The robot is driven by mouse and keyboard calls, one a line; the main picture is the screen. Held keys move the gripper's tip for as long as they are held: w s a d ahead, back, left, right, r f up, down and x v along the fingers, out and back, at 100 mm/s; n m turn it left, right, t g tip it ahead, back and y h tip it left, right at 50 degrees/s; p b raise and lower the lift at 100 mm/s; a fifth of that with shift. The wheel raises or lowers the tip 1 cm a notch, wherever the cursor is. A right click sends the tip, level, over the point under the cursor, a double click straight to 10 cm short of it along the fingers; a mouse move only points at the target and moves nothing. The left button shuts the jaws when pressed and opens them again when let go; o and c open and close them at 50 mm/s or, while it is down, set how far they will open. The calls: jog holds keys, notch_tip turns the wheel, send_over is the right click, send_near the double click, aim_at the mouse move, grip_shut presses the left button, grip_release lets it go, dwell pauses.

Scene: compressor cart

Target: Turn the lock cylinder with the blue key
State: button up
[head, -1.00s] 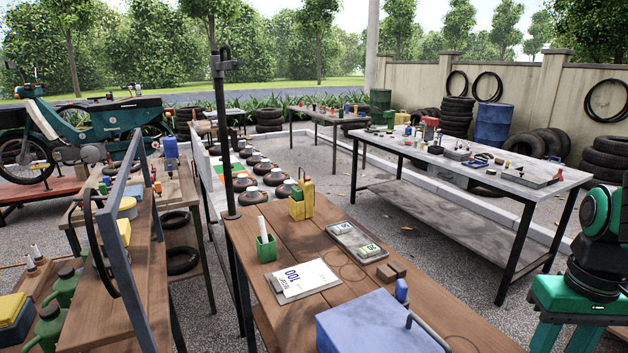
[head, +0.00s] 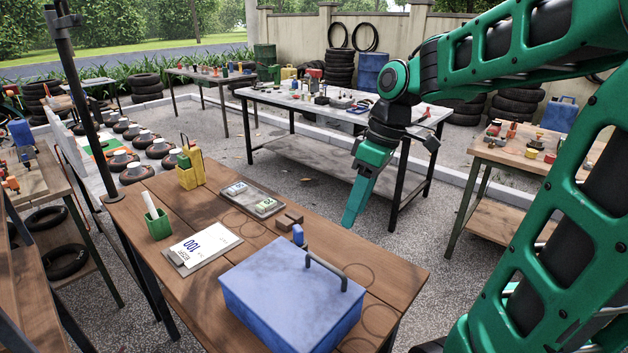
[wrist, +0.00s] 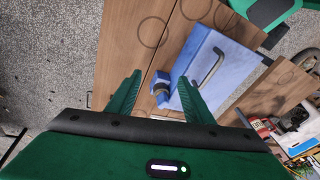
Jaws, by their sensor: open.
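A small blue piece (head: 298,234), which looks like the blue key's head, stands upright at the back edge of the blue metal box (head: 265,285). Small brown blocks (head: 288,219) are just behind it. In the wrist view the blue piece (wrist: 162,78) appears between my fingers, left of the box (wrist: 208,60). I cannot make out the lock cylinder or whether the key is in it. My gripper (head: 350,222) is in the air beyond the bench's right edge, to the right of the key and apart from it. Its two fingers (wrist: 157,95) are spread and empty.
The box has a raised dark handle (head: 326,268). A grey worktable (head: 270,97) stands behind.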

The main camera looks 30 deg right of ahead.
aim_at(299, 227)
jog(key=w+a+r+n+y, duration=0.25)
jog(key=w+a+n, duration=0.25)
jog(key=w+n, duration=0.4)
jog(key=shift+n+g+h, duration=0.3)
jog(key=shift+n+h, duration=0.15)
jog(key=shift+n, duration=0.25)
jog(key=x, duration=0.3)
jog(key=s+x, duration=0.1)
jog(key=x, duration=0.6)
jog(key=shift+s+a+r, duration=0.15)
jog(key=shift+s+a, duration=0.15)
